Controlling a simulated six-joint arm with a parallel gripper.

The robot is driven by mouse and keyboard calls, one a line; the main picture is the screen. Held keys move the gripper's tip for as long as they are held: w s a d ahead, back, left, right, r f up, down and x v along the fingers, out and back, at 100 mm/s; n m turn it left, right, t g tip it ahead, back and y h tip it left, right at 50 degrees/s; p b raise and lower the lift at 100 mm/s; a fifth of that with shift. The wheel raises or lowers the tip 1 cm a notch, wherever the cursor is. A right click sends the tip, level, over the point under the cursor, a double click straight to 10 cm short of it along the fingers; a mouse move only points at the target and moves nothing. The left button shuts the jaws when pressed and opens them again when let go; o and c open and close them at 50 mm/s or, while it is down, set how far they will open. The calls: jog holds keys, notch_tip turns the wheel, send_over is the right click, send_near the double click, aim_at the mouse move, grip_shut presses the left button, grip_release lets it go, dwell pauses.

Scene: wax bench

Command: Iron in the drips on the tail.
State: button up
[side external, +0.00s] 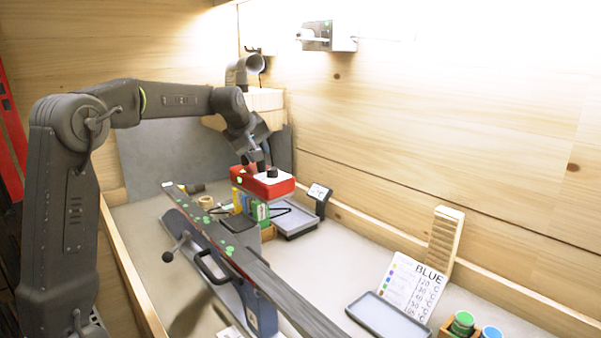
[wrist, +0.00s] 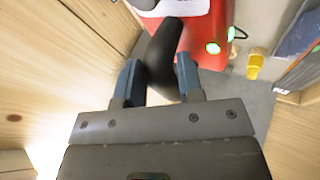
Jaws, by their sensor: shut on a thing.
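My gripper (side external: 259,163) is shut on the black handle of the red iron (side external: 262,184). In the wrist view the blue fingertips (wrist: 160,80) close on either side of that handle (wrist: 163,50), and the iron's red body (wrist: 206,36) lies beyond them. A long dark ski (side external: 258,272) lies along the bench on a stand, running from the back left to the front. Several green drips (side external: 207,219) dot its upper face. The iron appears raised, right of the ski's far part; its underside is hidden, so I cannot tell its exact height or any contact.
Green and yellow blocks (side external: 256,211) stand below the iron. A grey tray (side external: 295,222) and a small display (side external: 319,193) are to their right. A temperature card (side external: 412,285), another tray (side external: 388,318) and wax pots (side external: 462,323) sit front right.

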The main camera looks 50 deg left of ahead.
jog(key=s+a+r, duration=0.3)
jog(key=s, duration=0.5)
jog(key=s+a+r, duration=0.2)
jog(key=s, duration=0.7)
jog(key=shift+s+a+r+m, duration=0.15)
jog(key=shift+a+r+m, duration=0.15)
jog(key=shift+a+r, duration=0.1)
jog(key=shift+a+f, duration=1.85)
jog(key=shift+f, duration=2.2)
jog(key=shift+d, duration=13.65)
jog(key=a+r, duration=0.3)
jog(key=r, duration=0.5)
jog(key=shift+a, duration=0.3)
